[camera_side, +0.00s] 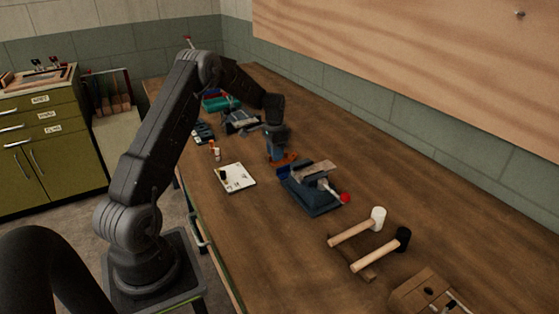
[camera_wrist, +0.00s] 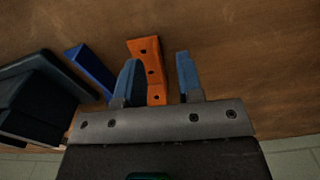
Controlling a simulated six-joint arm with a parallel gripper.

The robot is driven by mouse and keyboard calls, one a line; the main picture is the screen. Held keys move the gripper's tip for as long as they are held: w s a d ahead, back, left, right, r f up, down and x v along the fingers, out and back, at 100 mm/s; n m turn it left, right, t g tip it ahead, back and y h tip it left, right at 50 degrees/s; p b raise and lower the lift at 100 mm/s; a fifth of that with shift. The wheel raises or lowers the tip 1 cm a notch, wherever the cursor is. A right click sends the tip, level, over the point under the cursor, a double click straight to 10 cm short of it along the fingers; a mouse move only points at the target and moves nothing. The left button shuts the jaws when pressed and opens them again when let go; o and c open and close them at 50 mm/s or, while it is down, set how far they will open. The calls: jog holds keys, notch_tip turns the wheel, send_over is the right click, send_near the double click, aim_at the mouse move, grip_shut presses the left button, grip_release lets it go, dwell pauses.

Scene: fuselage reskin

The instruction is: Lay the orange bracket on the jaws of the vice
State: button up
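The orange bracket (camera_side: 289,158) lies on the bench just behind the vice. In the wrist view the bracket (camera_wrist: 150,66) is an L-shaped piece with several dark holes. My gripper (camera_side: 275,157) is low over the bench at the bracket. In the wrist view its two blue fingers (camera_wrist: 157,62) are apart, with the bracket's long arm between them. The bracket sits nearer the left finger, and a gap shows on the right. The blue vice (camera_side: 312,196) stands on the bench in front of the gripper; a dark blue part of it (camera_wrist: 38,95) shows at the left of the wrist view.
A white board (camera_side: 235,178) with small items lies left of the vice. Two mallets (camera_side: 365,228) lie in front of it. A grey-blue device (camera_side: 240,121) and a teal case (camera_side: 218,103) stand farther back. The bench right of the gripper is clear.

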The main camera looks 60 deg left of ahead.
jog(key=shift+f, duration=0.3)
jog(key=shift+c, duration=0.3)
grip_shut()
jog(key=shift+r, duration=0.15)
